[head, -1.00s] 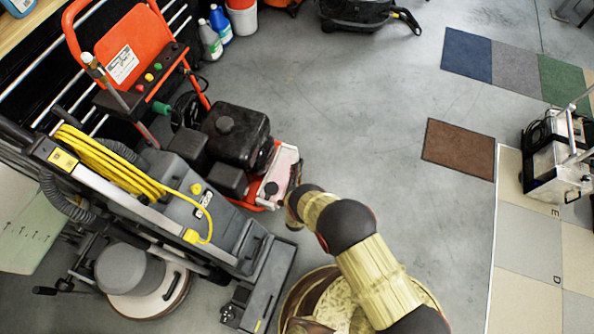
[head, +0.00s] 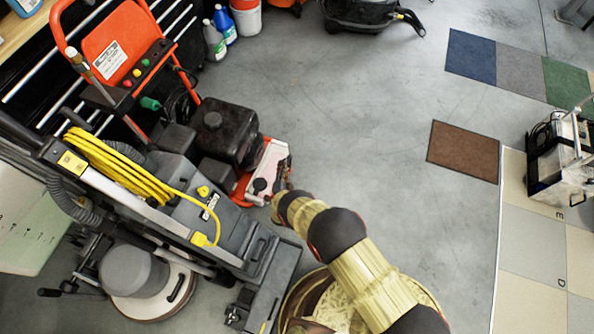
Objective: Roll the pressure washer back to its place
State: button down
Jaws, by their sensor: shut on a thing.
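The pressure washer has an orange tubular frame and handle, a control panel and a black engine (head: 222,133). It stands upright on the floor at upper left in the head view, its handle close to the black tool cabinet. Its white and orange front end (head: 270,168) points down and right. My gripper (head: 284,190) reaches that front end from below right and is shut on the pressure washer there. The fingers are small and dark, and the exact part they hold is hard to make out. The washer's wheels are mostly hidden.
A grey floor machine with a yellow cable (head: 118,168) stands close below and left of the washer. Bottles (head: 217,36) and a bucket (head: 247,18) stand above it, by the cabinet (head: 22,88). The floor to the right is clear up to a brown mat (head: 463,151).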

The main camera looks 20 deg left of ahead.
jog(key=a, duration=0.4)
jog(key=shift+w+a+r, duration=0.1)
jog(key=shift+w+a, duration=0.05)
jog(key=shift+a, duration=0.25)
jog(key=shift+w+a+r, duration=0.1)
jog(key=shift+a+r, duration=0.05)
jog(key=shift+a, duration=0.3)
jog(key=c, duration=2)
grip_release()
jog(key=shift+a, duration=0.1)
jog(key=shift+o, duration=1.4)
jog(key=shift+d, duration=0.2)
jog(key=v, duration=0.7)
jog(key=shift+s, duration=0.25)
jog(key=shift+d, duration=0.1)
